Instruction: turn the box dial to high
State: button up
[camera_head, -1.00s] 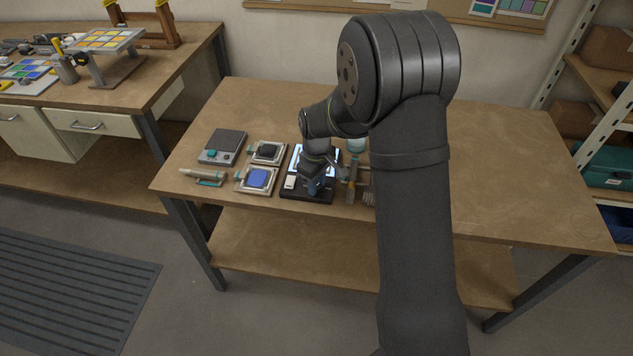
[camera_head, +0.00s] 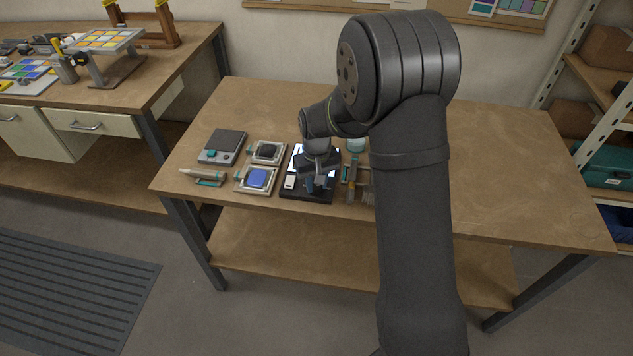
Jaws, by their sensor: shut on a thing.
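The box (camera_head: 293,195), black with a bright white lit panel (camera_head: 297,160) on top, lies near the front edge of the table. A small white piece (camera_head: 289,182) sits on its front left part. My gripper (camera_head: 317,187) points down over the front right part of the box and is shut on the dial there. The dial is hidden by my fingers and is too small to make out, so its setting cannot be read. My wrist also covers much of the lit panel.
Left of the box are a blue-filled tray (camera_head: 257,180), a dark-filled tray (camera_head: 267,152), a grey scale (camera_head: 222,147) and a pen-like tool (camera_head: 204,177). Brushes or tools (camera_head: 351,180) lie close on the right. The table's right side is clear.

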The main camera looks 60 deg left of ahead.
aim_at(317, 186)
dwell(0.4)
jog(key=o, duration=1)
notch_tip(317, 186, up, 18)
jog(key=shift+f, duration=0.25)
jog(key=shift+f, duration=0.15)
notch_tip(317, 186, down, 17)
jog(key=shift+f, duration=0.1)
dwell(0.5)
